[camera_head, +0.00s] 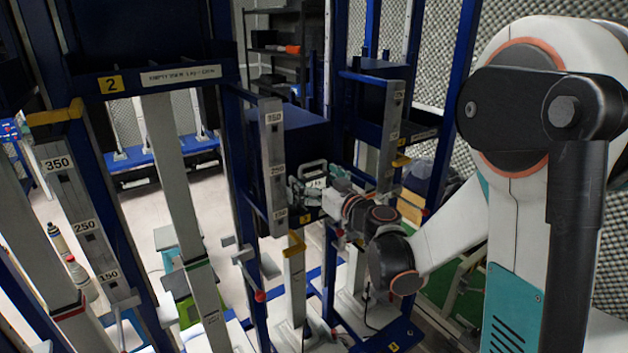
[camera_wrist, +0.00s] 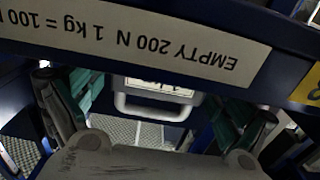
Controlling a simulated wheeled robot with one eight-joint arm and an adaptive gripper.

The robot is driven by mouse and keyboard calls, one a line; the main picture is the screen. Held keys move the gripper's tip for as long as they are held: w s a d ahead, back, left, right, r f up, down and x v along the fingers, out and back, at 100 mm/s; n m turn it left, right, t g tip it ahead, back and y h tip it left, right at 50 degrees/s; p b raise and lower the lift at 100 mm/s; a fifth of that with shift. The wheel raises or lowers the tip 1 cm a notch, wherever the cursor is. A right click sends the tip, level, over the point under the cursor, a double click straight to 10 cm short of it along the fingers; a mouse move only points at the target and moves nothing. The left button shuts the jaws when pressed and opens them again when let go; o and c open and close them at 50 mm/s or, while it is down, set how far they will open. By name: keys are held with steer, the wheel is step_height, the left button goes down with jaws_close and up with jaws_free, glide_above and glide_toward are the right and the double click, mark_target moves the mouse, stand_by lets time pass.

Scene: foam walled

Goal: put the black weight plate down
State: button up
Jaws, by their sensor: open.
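My gripper (camera_head: 312,186) is open at the blue rack in the middle of the head view. In the wrist view its two green-padded fingers stand wide apart, with the gap between them (camera_wrist: 152,108) around a pale grey handle (camera_wrist: 150,113). The handle also shows in the head view (camera_head: 313,166). A white label, partly hidden, sits just above the handle in the wrist view. I cannot make out the black weight plate's outline, nor tell for sure whether this handle belongs to it. The fingers do not visibly press on the handle.
A blue beam with a white sign (camera_wrist: 150,35) crosses close in front of the wrist camera. Upright grey posts with numbers (camera_head: 272,165) stand left of my gripper, another (camera_head: 392,130) to its right. Yellow hooks (camera_head: 293,245) jut out. A teal and green stool (camera_head: 180,270) stands beyond.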

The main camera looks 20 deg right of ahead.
steer(key=shift+r+p, duration=0.25)
steer(key=shift+p, duration=0.05)
steer(key=v, duration=1.2)
steer(key=shift+f, duration=0.1)
